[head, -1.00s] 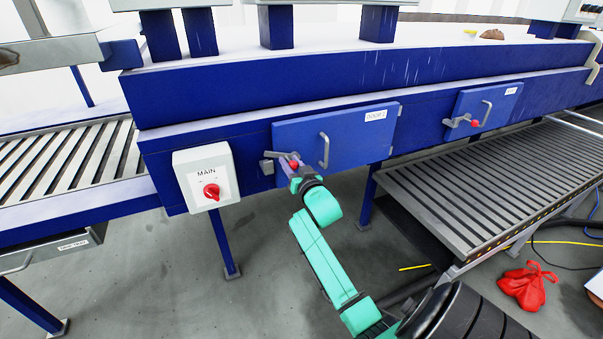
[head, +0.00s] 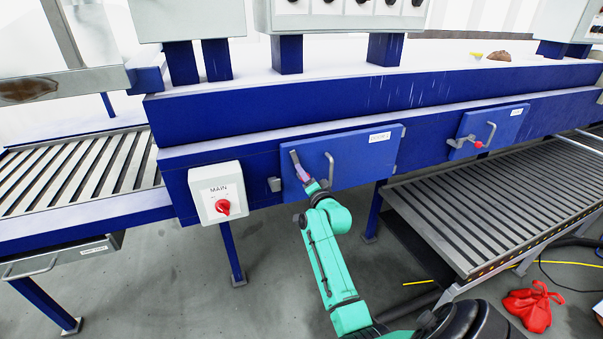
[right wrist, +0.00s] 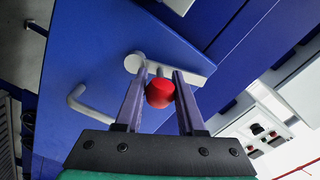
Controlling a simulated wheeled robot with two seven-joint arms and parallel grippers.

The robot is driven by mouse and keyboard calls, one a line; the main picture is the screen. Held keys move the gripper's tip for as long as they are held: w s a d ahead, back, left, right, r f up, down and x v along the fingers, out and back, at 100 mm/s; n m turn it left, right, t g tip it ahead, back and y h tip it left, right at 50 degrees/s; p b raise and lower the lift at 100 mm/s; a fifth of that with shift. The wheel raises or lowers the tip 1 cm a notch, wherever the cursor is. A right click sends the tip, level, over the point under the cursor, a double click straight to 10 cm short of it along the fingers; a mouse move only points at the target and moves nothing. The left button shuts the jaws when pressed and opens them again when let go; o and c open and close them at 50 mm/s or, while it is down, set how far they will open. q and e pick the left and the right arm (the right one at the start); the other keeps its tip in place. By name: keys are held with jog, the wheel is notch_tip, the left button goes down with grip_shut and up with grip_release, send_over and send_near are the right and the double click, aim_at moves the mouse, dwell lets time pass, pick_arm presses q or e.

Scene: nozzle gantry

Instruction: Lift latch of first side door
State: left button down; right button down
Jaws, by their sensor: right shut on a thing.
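The nearer blue side door (head: 352,153) is in the middle of the head view, with a white label and a grey pull handle (head: 331,168). It looks closed. Its grey latch bar (head: 295,158) is raised, pointing up, clear of the grey catch block (head: 274,184) at the door's left edge. My right gripper (head: 304,178) is at the latch. In the right wrist view, the fingers of this gripper (right wrist: 158,85) stand either side of the latch's red knob (right wrist: 160,93), below the grey bar (right wrist: 172,66). My left gripper is not in view.
A MAIN switch box (head: 216,193) with a red knob is left of the door. A second blue door (head: 486,134) with its own latch is farther right. A slatted conveyor (head: 485,195) lies below it. A red bag (head: 532,306) lies on the floor.

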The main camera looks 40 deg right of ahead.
jog(key=shift+d+m, duration=0.2)
jog(key=shift+m, duration=0.5)
jog(key=c, duration=0.5)
grip_release()
jog(key=shift+s, duration=0.1)
jog(key=b+v, duration=0.2)
jog(key=v, duration=1.2)
jog(key=shift+s, duration=0.25)
